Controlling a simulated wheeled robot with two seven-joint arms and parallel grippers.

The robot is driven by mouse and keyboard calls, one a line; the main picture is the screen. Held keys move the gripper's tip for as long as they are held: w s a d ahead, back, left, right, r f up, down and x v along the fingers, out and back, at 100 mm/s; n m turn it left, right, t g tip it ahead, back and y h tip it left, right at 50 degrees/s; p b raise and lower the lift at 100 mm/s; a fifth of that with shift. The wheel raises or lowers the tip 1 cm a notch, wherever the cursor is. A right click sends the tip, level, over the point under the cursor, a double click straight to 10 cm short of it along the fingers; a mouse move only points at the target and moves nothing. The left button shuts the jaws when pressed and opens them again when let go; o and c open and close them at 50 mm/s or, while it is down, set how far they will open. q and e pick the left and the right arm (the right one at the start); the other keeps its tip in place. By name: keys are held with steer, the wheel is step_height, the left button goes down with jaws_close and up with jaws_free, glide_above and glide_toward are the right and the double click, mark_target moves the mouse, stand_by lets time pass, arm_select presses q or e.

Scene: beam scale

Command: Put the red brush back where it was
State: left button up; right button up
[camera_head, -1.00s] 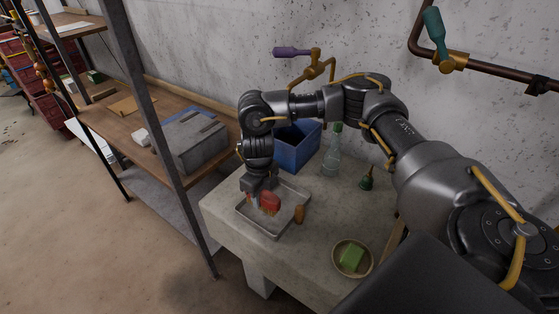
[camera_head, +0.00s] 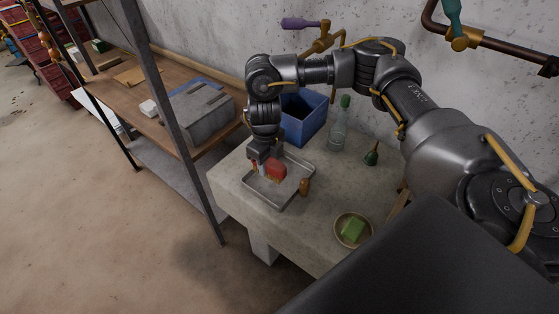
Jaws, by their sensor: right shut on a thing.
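The red brush (camera_head: 275,168) is in the metal tray (camera_head: 286,201), toward its left side. My right gripper (camera_head: 264,165) points down over the tray and is shut on the brush. The gripper hides part of the brush, and I cannot tell whether the brush touches the tray floor. My left gripper is not in view.
The tray lies on a concrete table (camera_head: 234,184). A blue bin (camera_head: 306,118), a clear bottle with a green cap (camera_head: 338,130) and a small green item (camera_head: 371,154) stand behind. A wooden-handled item (camera_head: 304,187) is at the tray's right edge. A bowl (camera_head: 341,239) holds a green block (camera_head: 353,229).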

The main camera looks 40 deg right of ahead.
steer(key=shift+s+a+r+n, duration=0.1)
steer(key=shift+a+r+n, duration=0.2)
steer(key=shift+n, duration=0.3)
steer(key=s+a+r+n, duration=0.2)
steer(key=s+r+n, duration=0.2)
steer(key=n, duration=1.1)
steer(key=s+a+r+n, duration=0.3)
steer(key=s+n, duration=0.4)
steer(key=n, duration=0.9)
steer(key=shift+s+a+r, duration=0.25)
steer(key=shift+s+r, duration=0.05)
steer(key=shift+r, duration=0.1)
